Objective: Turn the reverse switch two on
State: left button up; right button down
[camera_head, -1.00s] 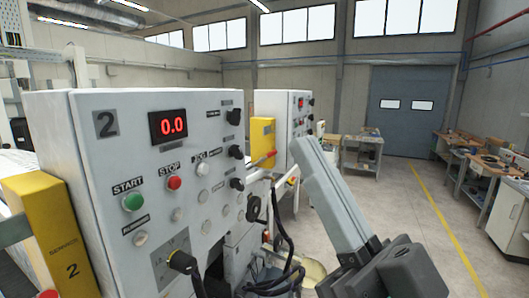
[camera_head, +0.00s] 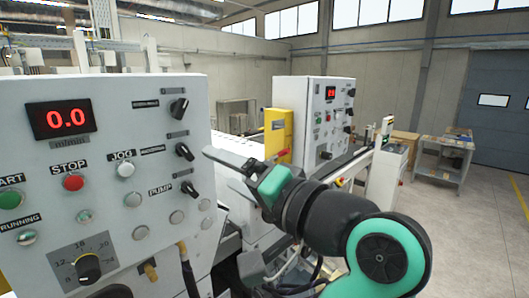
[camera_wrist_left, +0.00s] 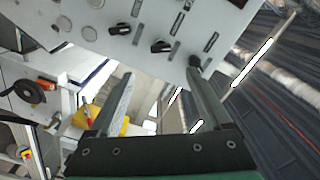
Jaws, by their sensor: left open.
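The white control panel (camera_head: 105,130) shows a column of three black rotary switches on its right side: top (camera_head: 179,108), middle (camera_head: 184,151) and bottom (camera_head: 189,190). Their labels are too small to read surely, apart from PUMP by the bottom one. The top knob leans another way than the lower two. My left gripper (camera_head: 222,160) is just right of the middle switch, apart from it. In the left wrist view its fingers (camera_wrist_left: 160,75) are spread and empty; the middle knob (camera_wrist_left: 160,46) appears between and beyond the tips, and another knob (camera_wrist_left: 195,62) by the right tip.
The panel also has a red display (camera_head: 62,118), a STOP button (camera_head: 73,182), a green button (camera_head: 11,200) and a dial (camera_head: 88,267). A second cabinet (camera_head: 300,125) and a yellow box (camera_head: 278,132) stand behind. Open floor lies to the right.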

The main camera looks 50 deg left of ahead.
aim_at(188, 153)
pick_arm(q)
jog(key=a+p, duration=0.1)
jog(key=a, duration=0.2)
jog(key=s+a+p, duration=0.1)
jog(key=a, duration=0.3)
jog(key=a+p, duration=0.1)
jog(key=a, duration=0.3)
jog(key=shift+s+a+r+p, duration=0.15)
jog(key=shift+s+p, duration=0.1)
jog(key=shift+p, duration=0.15)
jog(key=shift+a, duration=0.25)
grip_shut()
